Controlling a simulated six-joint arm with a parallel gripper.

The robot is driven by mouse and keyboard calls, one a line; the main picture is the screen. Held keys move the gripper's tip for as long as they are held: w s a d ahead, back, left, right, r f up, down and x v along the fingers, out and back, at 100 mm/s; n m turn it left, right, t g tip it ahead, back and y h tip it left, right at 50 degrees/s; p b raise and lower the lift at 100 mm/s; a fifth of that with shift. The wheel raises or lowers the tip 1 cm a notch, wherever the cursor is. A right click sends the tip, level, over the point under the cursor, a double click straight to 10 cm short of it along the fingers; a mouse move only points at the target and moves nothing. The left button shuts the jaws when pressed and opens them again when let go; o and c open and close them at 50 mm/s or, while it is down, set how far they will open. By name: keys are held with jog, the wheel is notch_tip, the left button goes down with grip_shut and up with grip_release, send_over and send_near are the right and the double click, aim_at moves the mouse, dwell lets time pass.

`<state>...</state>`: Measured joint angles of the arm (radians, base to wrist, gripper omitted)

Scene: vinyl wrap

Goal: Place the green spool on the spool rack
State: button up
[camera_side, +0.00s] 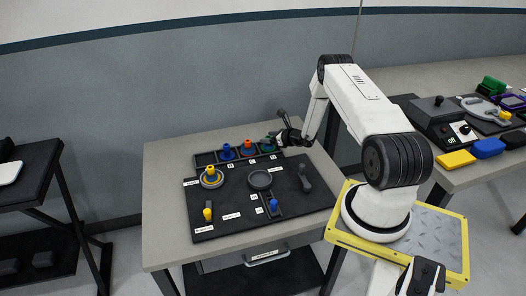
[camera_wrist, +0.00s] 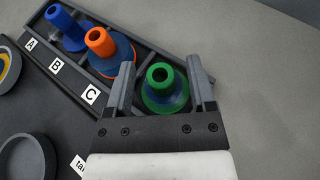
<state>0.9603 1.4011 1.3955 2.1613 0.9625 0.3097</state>
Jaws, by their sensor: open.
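My gripper (camera_wrist: 161,84) is open, with one finger on each side of the spool and a gap visible at each side. In the side view the green spool (camera_side: 269,141) is partly covered by my gripper (camera_side: 281,138).
An orange spool (camera_wrist: 101,41) and a blue spool (camera_wrist: 68,27) stand in the rack's neighbouring compartments. The leftmost compartment (camera_side: 205,159) looks empty.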

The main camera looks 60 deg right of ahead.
jog(key=shift+v, duration=3.35)
jog(key=shift+w+a, duration=0.1)
jog(key=shift+w+a+r+n, duration=0.2)
jog(key=shift+a+n, duration=0.1)
jog(key=w+a+r+n+g+y, duration=0.2)
jog(key=a+r+n+g+y, duration=0.4)
jog(key=a, duration=0.5)
jog(key=w+a+r+n+g+y, duration=0.1)
jog(key=a+r+n+y, duration=0.15)
jog(key=a+n, duration=0.7)
jog(key=s+a+r+n+g+h, duration=0.2)
jog(key=s+a+r+n, duration=0.3)
jog(key=a+n, duration=0.4)
jog(key=s+a+r+n+g+h, duration=0.1)
jog(key=s+a+r+n+h, duration=0.4)
jog(key=n, duration=0.7)
jog(key=shift+s+a+r+g, duration=0.4)
jog(key=shift+s+a+r, duration=0.5)
jog(key=shift+a, duration=1)
jog(key=shift+f+n, duration=0.2)
jog(key=shift+n, duration=0.05)
